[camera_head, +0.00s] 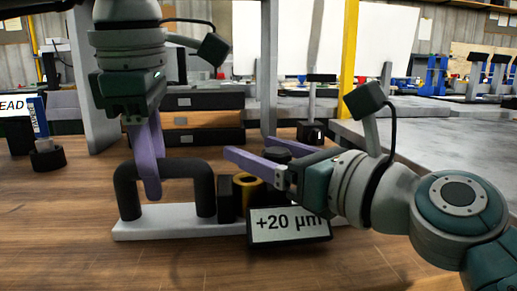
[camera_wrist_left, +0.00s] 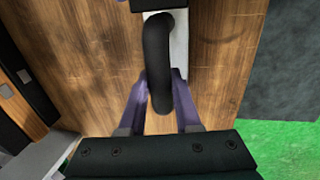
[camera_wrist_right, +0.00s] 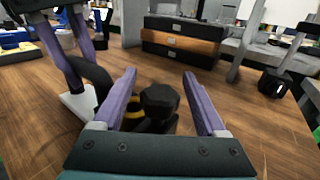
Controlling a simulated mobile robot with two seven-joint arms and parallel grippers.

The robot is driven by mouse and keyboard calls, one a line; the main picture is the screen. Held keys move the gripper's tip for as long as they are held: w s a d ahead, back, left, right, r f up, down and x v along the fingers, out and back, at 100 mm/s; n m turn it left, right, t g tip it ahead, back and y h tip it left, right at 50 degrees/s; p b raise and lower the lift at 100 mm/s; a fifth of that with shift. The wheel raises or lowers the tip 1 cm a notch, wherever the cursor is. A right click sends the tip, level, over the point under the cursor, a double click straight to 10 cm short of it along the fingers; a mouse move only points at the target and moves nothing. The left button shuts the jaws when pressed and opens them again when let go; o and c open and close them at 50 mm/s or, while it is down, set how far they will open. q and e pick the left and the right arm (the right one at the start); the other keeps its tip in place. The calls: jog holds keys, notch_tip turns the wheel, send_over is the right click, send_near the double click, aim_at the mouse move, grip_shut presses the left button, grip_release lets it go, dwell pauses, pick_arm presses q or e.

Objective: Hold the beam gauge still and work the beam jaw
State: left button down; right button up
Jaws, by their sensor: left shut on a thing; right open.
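The beam gauge has a pale base plate (camera_head: 180,229), a black arched handle (camera_head: 181,168), a yellow-ringed part (camera_head: 246,187) and a display (camera_head: 290,225) reading "+20 µm". My left gripper (camera_head: 150,190) is shut on the handle; the left wrist view shows the handle (camera_wrist_left: 160,55) between its purple fingers. My right gripper (camera_head: 247,147) is open at the gauge's right end. In the right wrist view a dark faceted knob (camera_wrist_right: 160,99) stands between its spread fingers, with gaps at both sides. I cannot tell which part is the beam jaw. My right gripper partly hides the knob in the head view.
Dark drawers (camera_head: 200,118) stand behind the gauge. A small stand with a black base (camera_head: 311,131) is behind my right gripper. A dark cylindrical object (camera_head: 47,155) is at the left. A grey surface (camera_head: 440,140) lies at the right. The front wooden tabletop is clear.

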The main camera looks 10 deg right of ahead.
jog(key=shift+w+a, duration=0.2)
jog(key=shift+w, duration=0.05)
grip_shut()
dwell(0.5)
dwell(0.9)
